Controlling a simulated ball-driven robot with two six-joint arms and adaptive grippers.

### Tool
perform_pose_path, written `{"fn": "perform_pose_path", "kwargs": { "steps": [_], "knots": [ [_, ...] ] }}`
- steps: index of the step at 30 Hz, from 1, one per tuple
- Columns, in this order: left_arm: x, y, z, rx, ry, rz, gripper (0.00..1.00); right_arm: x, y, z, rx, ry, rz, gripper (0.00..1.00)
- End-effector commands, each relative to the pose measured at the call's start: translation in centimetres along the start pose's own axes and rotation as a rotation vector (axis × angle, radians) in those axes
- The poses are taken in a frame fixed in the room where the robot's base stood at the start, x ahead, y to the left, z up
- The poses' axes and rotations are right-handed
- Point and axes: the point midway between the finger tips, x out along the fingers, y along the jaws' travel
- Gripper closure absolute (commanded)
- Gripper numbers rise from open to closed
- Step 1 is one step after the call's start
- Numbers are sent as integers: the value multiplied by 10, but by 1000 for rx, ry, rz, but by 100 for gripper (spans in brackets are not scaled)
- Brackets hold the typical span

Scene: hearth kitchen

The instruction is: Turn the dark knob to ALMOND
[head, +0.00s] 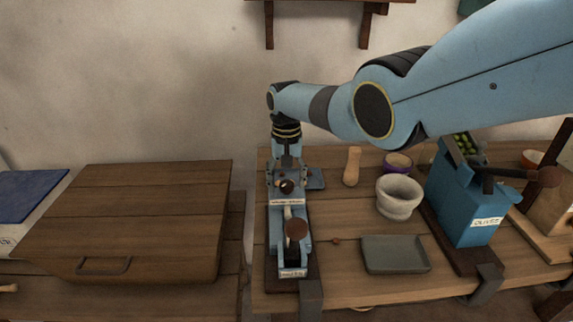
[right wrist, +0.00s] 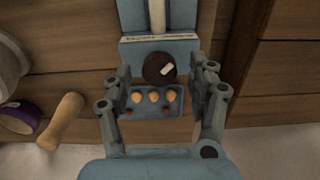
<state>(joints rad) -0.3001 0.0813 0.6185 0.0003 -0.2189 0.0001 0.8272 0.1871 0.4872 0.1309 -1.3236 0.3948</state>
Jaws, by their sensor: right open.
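The dark knob (head: 287,187) sits on the blue machine (head: 292,250) at the left of the right-hand table. It is round and dark brown, and in the right wrist view the knob (right wrist: 154,70) bears a pale pointer mark slanting up to the right. A pale label strip (right wrist: 160,40) lies beside it; its lettering is too small to read. My right gripper (right wrist: 164,74) is open, with a finger on each side of the knob and gaps between; I cannot tell its height above it. My left gripper is not in view.
A blue tray (right wrist: 125,99) of several round nuts lies by the knob. A lever with a brown ball (head: 297,229) stands on the machine. A wooden pestle (head: 352,167), stone mortar (head: 399,197), grey tray (head: 395,254) and blue olive press (head: 463,206) stand to the right.

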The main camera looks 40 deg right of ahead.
Motion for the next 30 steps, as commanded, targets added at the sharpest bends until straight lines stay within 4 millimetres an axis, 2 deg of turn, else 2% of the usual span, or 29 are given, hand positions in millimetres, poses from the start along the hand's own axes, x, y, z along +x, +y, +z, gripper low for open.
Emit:
{"fn": "perform_pose_path", "kwargs": {
  "steps": [5,12,18,22,30],
  "knots": [
    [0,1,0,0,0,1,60,-19,0,-1,0,4,-2,41],
    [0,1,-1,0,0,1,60,-71,0,0,-1,4,-1,41],
    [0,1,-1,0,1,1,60,-104,0,0,0,2,-1,41],
    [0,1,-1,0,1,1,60,-113,0,0,0,1,0,41],
    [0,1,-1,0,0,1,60,-115,0,1,0,0,0,41]
  ]
}}
